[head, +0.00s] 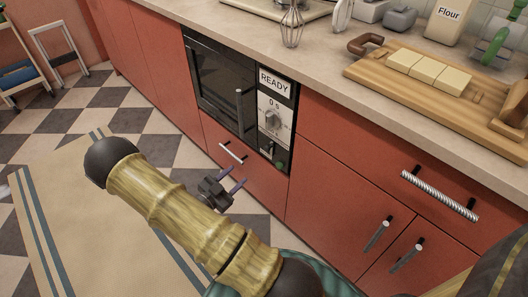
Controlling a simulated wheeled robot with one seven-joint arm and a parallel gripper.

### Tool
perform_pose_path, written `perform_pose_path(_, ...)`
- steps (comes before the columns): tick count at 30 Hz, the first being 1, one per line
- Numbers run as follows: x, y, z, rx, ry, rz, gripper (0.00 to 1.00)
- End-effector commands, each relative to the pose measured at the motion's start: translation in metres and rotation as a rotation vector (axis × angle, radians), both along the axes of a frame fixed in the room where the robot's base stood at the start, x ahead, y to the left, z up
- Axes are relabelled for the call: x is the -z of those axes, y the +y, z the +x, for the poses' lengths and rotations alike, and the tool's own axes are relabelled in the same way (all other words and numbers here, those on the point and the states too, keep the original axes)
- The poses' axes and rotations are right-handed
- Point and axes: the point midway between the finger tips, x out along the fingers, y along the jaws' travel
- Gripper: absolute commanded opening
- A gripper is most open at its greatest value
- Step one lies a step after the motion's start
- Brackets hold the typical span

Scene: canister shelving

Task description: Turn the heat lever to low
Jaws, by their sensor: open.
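A built-in microwave (219,84) with a dark door and an upright handle sits in the red cabinets. Its control strip has a READY label (274,83), a grey knob (273,121) on a pale plate marked "0 s", and a small greenish button (280,166) below. I cannot make out any part marked as a heat lever or any "low" mark. My gripper (232,178) is open, with thin purple fingers, and looks empty. It appears in front of the lower drawer, lower and to the left of the knob. My bamboo-coloured arm hides part of the floor and cabinet base.
The countertop (325,61) above holds a whisk (291,25), a wooden board (395,85) with pale blocks, and a Flour canister (447,20). Drawer and door handles (440,194) stick out at the right. Chequered floor and a beige rug (62,190) lie at left.

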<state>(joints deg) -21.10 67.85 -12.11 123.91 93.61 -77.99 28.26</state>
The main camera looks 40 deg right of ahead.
Motion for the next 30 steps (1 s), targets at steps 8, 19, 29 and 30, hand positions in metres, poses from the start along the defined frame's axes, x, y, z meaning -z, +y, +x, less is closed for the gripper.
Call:
perform_pose_path(8, 0.001, -0.049, 0.008, 0.004, -0.002, 0.0, 0.43)
perform_pose_path(19, 0.002, -0.113, 0.02, 0.004, -0.001, 0.0, 0.43)
perform_pose_path(29, 0.001, -0.149, 0.028, 0.001, 0.0, 0.001, 0.43)
perform_pose_path(30, 0.0, -0.149, 0.028, 0.001, 0.0, 0.001, 0.43)
